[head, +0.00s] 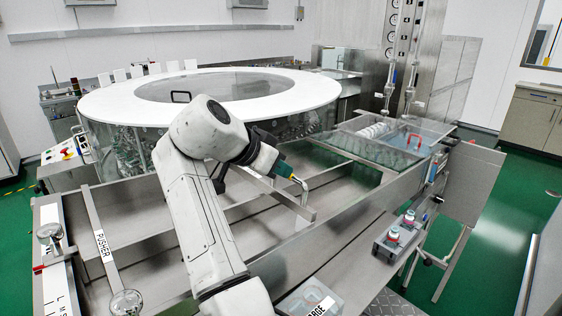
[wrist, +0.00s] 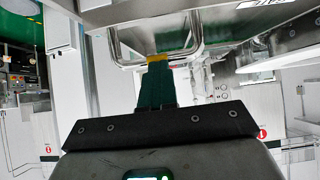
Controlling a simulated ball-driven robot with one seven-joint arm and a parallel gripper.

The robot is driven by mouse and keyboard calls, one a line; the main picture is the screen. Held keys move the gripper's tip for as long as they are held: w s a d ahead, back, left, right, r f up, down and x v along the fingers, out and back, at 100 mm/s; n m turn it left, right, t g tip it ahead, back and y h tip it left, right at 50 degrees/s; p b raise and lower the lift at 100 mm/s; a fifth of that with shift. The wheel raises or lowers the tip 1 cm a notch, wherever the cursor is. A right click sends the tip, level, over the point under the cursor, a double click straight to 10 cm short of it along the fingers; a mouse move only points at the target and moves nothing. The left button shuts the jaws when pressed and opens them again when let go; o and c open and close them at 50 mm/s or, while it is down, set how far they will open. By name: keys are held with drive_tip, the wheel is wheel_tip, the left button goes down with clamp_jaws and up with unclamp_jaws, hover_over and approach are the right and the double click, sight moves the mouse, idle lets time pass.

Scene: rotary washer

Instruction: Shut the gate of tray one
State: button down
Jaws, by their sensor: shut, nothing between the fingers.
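My gripper (head: 291,178) is in the middle of the head view, over the long steel trays, with its fingers shut and empty. In the wrist view its shut fingers (wrist: 157,62) reach up to a bent metal rod (wrist: 192,50). A bent metal handle (head: 305,192) stands right at the fingertips in the head view; whether they touch is unclear. I cannot tell for sure which piece is the gate of tray one, and my arm hides part of the trays.
A large round washer (head: 115,105) with a white rim stands behind my arm. A bar labelled PUSHER (head: 95,220) crosses the trays at left. A red handle (head: 414,138) sits by the glassware. Small red-and-white containers (head: 393,236) stand on a side shelf at right.

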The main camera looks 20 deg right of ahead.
drive_tip(key=shift+s+d+f, duration=0.1)
drive_tip(key=shift+d+f, duration=0.1)
drive_tip(key=shift+f, duration=0.3)
drive_tip(key=shift+a, duration=0.1)
drive_tip(key=b+v, duration=0.2)
drive_tip(key=v, duration=0.6)
